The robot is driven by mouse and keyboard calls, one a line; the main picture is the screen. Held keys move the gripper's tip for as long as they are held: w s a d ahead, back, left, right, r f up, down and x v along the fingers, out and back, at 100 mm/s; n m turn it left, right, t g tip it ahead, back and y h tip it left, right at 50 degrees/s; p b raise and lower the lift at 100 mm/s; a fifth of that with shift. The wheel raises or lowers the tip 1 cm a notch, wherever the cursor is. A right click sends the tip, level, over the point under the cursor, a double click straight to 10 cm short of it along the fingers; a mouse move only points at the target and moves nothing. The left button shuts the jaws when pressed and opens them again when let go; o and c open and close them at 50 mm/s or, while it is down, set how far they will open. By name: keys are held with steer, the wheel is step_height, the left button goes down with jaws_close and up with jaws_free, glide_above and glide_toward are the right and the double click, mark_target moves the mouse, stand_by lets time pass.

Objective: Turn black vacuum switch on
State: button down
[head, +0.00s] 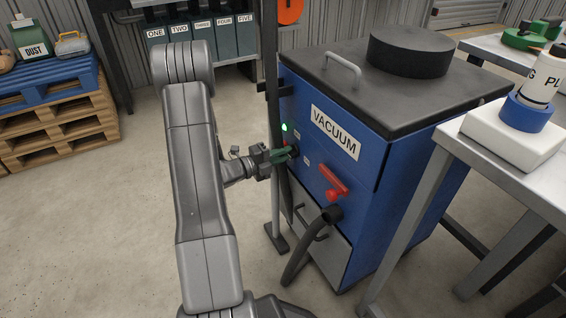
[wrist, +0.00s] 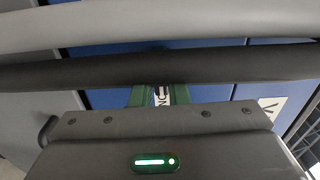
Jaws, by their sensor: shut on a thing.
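The blue vacuum (head: 398,150) with a dark lid stands right of centre in the head view. The black switch (head: 294,151) is on its narrow left face, below a lit green lamp (head: 284,127). My gripper (head: 284,154) reaches in from the left, its green fingers shut on the switch, which is mostly hidden. In the wrist view my gripper (wrist: 161,94) shows its two green fingers apart, with a small white label (wrist: 162,97) reading ON, seen sideways, between them. The switch itself is not clear there.
A dark upright post (head: 271,90) stands close beside my gripper. A red handle (head: 333,183) and black hose (head: 309,240) are lower on the vacuum. A metal table (head: 500,165) stands at right. Pallets (head: 60,130) stand at left. Open floor lies at lower left.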

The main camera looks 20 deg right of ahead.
steer(key=shift+m+b, duration=0.3)
steer(key=c, duration=1.4)
jaws_free()
steer(key=s+a+p, duration=0.1)
steer(key=a+p, duration=0.1)
steer(key=a, duration=1.1)
steer(key=shift+a+p, duration=0.4)
steer(key=w+d+b, duration=0.1)
steer(key=d+b, duration=0.1)
steer(key=d, duration=1.1)
steer(key=shift+d, duration=0.4)
